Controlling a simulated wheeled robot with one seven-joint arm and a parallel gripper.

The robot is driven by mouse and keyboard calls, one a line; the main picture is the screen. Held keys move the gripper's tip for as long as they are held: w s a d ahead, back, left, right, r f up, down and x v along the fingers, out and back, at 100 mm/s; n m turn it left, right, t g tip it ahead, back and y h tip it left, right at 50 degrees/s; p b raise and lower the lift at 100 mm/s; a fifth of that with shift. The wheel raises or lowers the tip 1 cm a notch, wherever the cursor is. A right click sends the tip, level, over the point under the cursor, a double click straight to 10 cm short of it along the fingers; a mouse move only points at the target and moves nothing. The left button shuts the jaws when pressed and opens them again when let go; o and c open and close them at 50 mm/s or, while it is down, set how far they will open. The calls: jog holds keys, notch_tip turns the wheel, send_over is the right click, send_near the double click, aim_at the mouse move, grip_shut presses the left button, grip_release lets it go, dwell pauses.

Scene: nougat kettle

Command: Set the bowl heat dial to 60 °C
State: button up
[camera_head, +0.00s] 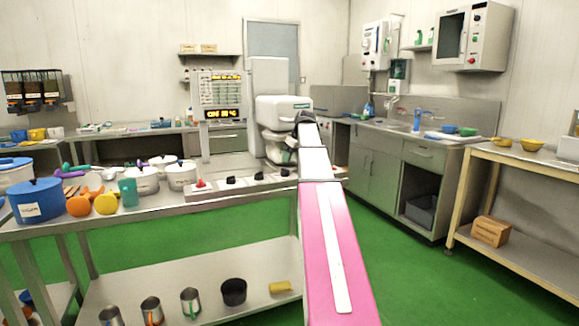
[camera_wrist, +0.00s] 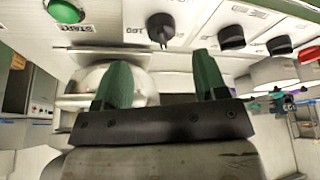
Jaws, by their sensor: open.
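The control strip (camera_head: 245,185) runs along the bench front before the white mixing machine (camera_head: 283,112). It carries a red button (camera_head: 200,185) and three black dials, the rightmost (camera_head: 285,172) beside my arm. In the wrist view one black dial (camera_wrist: 160,27), with a printed number like 160 beside it, lies just beyond my gripper (camera_wrist: 161,62). The green fingers are open and empty, apart from the dial and roughly centred on it. I cannot read which dial is bowl heat. An orange-lit display (camera_head: 222,113) shows a °C reading too small to read surely.
Two more black dials (camera_wrist: 231,37) (camera_wrist: 280,45) and a red button (camera_wrist: 308,55) lie to the right in the wrist view. A green START button (camera_wrist: 65,10) is at left. White pots (camera_head: 145,180) and a blue pot (camera_head: 38,200) crowd the bench's left.

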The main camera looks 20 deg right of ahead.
jog(key=shift+v, duration=1.4)
jog(key=shift+o, duration=0.3)
jog(key=m+g+h, duration=0.2)
jog(key=m+h, duration=0.4)
jog(key=m, duration=1.2)
send_near(285, 172)
jog(key=x, duration=0.6)
jog(key=w+x, duration=0.1)
jog(key=x, duration=0.2)
jog(key=shift+w+d, duration=0.15)
jog(key=shift+d, duration=0.25)
jog(key=c, duration=0.9)
